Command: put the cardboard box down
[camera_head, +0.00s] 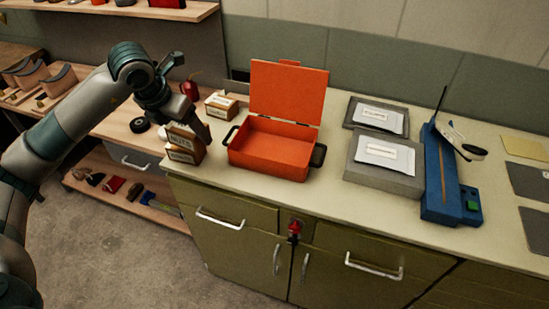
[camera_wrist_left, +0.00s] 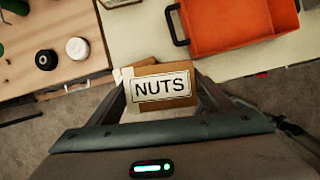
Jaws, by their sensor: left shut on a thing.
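The cardboard box (camera_head: 186,156) has white labels and shows below my left gripper, at the left end of the counter. In the left wrist view the box (camera_wrist_left: 177,69) carries a label reading NUTS and sits between the fingers. My left gripper (camera_head: 190,132) points down and is shut on it. More cardboard and a pale edge show beside the box in the wrist view; I cannot tell whether that is a second box. Whether the box's underside touches the counter (camera_head: 237,193) is hidden. My right gripper is not in view.
An open orange toolbox (camera_head: 268,160) stands just right of the held box. Another small labelled box (camera_head: 221,105) stands behind. Grey cases with white packets (camera_head: 385,155) and a blue device (camera_head: 440,180) are further right. A wooden bench (camera_head: 125,122) adjoins at left.

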